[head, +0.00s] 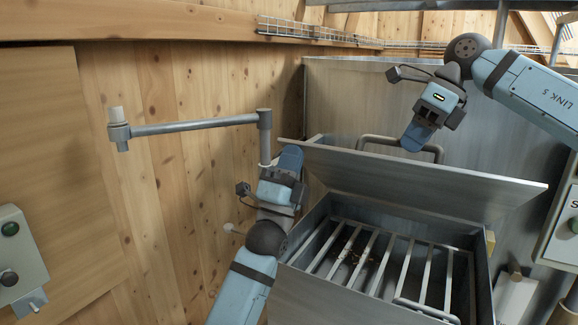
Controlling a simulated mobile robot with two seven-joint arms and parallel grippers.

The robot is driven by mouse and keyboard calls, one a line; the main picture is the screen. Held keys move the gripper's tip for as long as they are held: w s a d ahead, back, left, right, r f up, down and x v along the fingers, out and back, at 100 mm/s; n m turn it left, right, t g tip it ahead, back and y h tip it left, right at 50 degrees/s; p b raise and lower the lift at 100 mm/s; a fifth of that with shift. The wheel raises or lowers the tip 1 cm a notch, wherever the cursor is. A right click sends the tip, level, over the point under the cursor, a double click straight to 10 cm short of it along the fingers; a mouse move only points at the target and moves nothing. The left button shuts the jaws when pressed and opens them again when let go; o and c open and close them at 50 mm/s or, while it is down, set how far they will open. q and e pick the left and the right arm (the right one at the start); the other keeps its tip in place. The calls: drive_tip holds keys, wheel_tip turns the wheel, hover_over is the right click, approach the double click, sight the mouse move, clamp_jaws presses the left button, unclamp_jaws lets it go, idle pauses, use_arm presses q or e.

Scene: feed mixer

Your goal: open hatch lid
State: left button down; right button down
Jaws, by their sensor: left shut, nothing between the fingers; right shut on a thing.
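The metal hatch lid (420,180) stands raised and tilted above the hatch box (352,302), with the opening below uncovered. The lid's bar handle (372,140) shows above its upper edge, and the handle's lower part is hidden behind the lid. My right gripper (415,137) is shut on the handle, with its blue fingers pointing down over the bar. My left gripper (290,158) is shut and empty by the lid's left end, with its fingers pointing up. I cannot tell whether it touches the lid.
A metal grate (385,259) lies inside the box. A jointed grey pipe arm (195,125) stands out at the left, close to my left gripper. Control boxes (17,262) are at the left and right edges. A wooden wall (225,80) is behind.

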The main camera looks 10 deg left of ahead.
drive_tip(key=shift+s+a+f, duration=0.3)
drive_tip(key=shift+s+f, duration=0.05)
drive_tip(key=shift+f, duration=0.15)
drive_tip(key=c, duration=1.1)
unclamp_jaws()
drive_tip(key=shift+r, duration=0.2)
drive_tip(key=shift+d, duration=0.1)
